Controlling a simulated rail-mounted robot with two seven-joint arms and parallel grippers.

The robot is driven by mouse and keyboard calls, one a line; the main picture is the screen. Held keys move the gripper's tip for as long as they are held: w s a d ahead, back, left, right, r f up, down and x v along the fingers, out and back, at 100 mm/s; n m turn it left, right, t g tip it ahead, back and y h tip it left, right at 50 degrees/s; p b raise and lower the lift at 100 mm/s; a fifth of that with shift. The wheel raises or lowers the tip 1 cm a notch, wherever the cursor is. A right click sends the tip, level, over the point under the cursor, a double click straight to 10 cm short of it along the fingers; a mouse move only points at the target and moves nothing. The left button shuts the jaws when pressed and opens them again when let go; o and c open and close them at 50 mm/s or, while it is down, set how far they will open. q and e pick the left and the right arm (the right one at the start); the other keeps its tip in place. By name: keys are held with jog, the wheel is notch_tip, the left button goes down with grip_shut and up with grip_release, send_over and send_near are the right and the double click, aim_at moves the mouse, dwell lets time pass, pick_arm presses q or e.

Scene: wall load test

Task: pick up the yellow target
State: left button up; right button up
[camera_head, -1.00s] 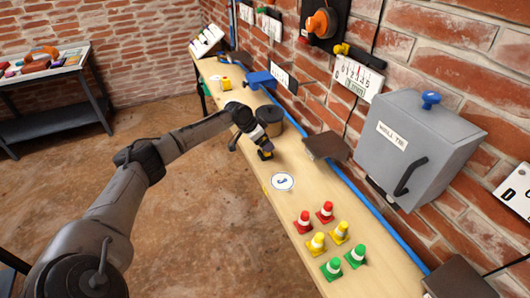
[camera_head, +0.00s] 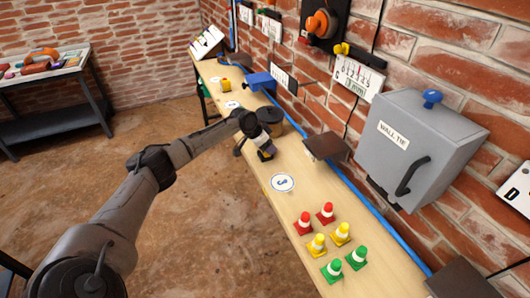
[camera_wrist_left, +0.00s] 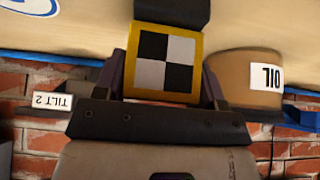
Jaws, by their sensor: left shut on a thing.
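The yellow target is a yellow-edged block with a black-and-white checkered face. It shows large in the left wrist view (camera_wrist_left: 165,62), between the two fingers of my left gripper (camera_wrist_left: 163,85). In the head view the target (camera_head: 266,153) is small, at the end of my left gripper (camera_head: 262,144), over the wooden bench (camera_head: 290,222). My left gripper is shut on it. I cannot tell whether the target touches the bench top. My right gripper is not in view.
A brown oil container (camera_wrist_left: 240,72) stands close beside the gripper. A dark bracket (camera_head: 326,147) and a grey wall box (camera_head: 412,145) are on the right. Several red, yellow and green cones (camera_head: 340,234) stand nearer. A round label (camera_head: 283,183) marks clear bench.

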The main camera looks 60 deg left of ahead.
pick_arm(q)
jog(key=c, duration=0.4)
jog(key=shift+r, duration=0.15)
